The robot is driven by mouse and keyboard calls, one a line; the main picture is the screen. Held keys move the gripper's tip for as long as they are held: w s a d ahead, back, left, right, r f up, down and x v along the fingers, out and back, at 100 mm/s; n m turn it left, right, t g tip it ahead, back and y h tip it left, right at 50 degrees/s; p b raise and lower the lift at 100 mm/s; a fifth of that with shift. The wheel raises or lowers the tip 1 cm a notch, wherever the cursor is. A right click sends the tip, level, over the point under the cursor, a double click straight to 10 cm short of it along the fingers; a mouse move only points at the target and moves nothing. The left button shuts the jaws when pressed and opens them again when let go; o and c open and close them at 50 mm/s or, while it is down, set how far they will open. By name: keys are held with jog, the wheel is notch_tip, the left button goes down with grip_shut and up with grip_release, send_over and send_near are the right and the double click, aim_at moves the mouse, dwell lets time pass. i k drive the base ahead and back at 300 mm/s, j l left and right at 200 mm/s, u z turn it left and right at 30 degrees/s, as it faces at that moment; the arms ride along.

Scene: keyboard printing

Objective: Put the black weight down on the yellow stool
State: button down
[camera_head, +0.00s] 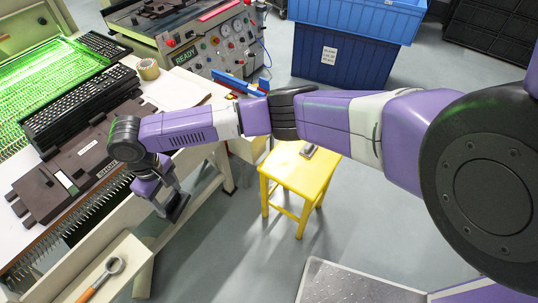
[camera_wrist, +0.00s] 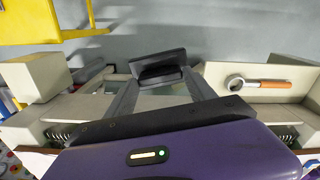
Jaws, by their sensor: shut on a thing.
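My gripper (camera_head: 174,198) hangs at the left, beside the front edge of the workbench, with its fingers pointing down. In the wrist view my gripper (camera_wrist: 160,76) is shut on the black weight (camera_wrist: 158,62), a dark block across the fingertips. The weight also shows as a dark shape (camera_head: 179,208) at the gripper's end in the head view. The yellow stool (camera_head: 300,173) stands on the floor to the right of the gripper, below my arm. Part of the yellow stool (camera_wrist: 40,36) shows at the upper left of the wrist view. The weight is apart from the stool.
A small grey and dark object (camera_head: 308,151) lies on the stool's far part. The workbench (camera_head: 185,88) holds a keyboard and dark plates. An open drawer (camera_head: 125,258) holds an orange-handled tool (camera_head: 98,281). Blue crates (camera_head: 345,58) stand behind the stool. Floor is clear between bench and stool.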

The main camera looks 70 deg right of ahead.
aim_at(294, 170)
jog(key=l+u, duration=0.15)
jog(key=l, duration=0.25)
jog(key=k+l+u, duration=0.15)
jog(key=l, duration=0.25)
jog(key=l+u, duration=0.15)
jog(key=l, duration=0.25)
jog(key=k+l+u, duration=0.1)
jog(key=l, duration=0.3)
jog(key=k, duration=0.1)
